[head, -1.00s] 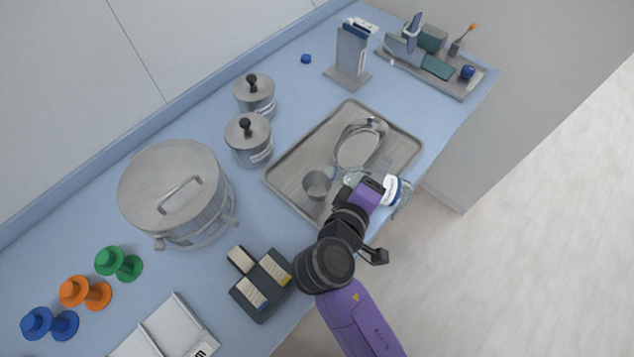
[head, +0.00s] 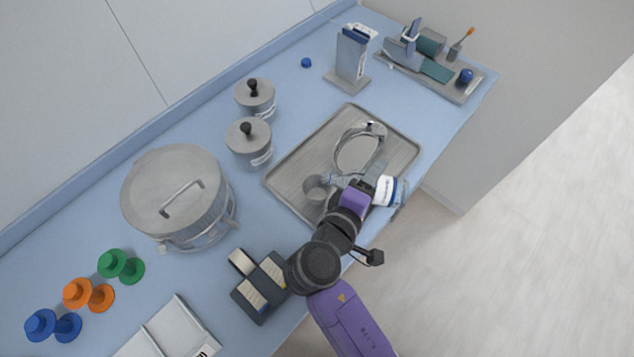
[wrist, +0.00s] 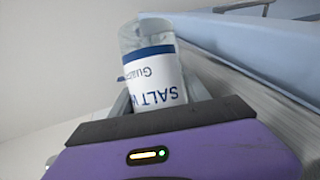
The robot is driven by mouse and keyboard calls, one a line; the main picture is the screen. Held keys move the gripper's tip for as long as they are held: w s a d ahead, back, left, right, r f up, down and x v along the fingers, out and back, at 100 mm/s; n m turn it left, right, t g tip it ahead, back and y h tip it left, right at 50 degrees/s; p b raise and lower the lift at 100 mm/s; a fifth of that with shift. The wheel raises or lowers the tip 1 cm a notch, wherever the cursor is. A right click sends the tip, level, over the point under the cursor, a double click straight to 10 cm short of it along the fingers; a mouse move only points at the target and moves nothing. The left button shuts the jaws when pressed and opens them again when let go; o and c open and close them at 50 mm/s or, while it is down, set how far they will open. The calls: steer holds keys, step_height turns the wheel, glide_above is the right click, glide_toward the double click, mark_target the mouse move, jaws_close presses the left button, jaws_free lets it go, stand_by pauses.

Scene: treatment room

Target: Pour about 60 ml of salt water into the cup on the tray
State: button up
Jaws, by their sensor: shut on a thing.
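The salt water bottle (head: 392,191), clear with a white and blue label, is held by my gripper (head: 366,186) over the tray's near right edge. It lies nearly on its side, its neck pointing left towards the cup. The wrist view shows its label reading "SALT W" (wrist: 155,85) and its clear base end. The small grey metal cup (head: 314,190) stands on the metal tray (head: 295,165), near its left front corner. The bottle's mouth is beside or above the cup's rim; I cannot tell exactly. No stream of water can be made out.
A shiny kidney-shaped dish (head: 352,160) lies on the tray behind the bottle. Two lidded jars (head: 250,150) and a large lidded pot (head: 172,200) stand left. A dark block holder (head: 258,292) is near my arm. A small blue cap (head: 306,62) lies at the back.

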steer(key=shift+r+p, duration=0.3)
steer(key=shift+r, duration=0.1)
steer(key=shift+d+n, duration=0.25)
steer(key=shift+n, duration=0.05)
steer(key=shift+d, duration=0.25)
steer(key=shift+d+r, duration=0.1)
steer(key=shift+r, duration=0.15)
stand_by(1.3)
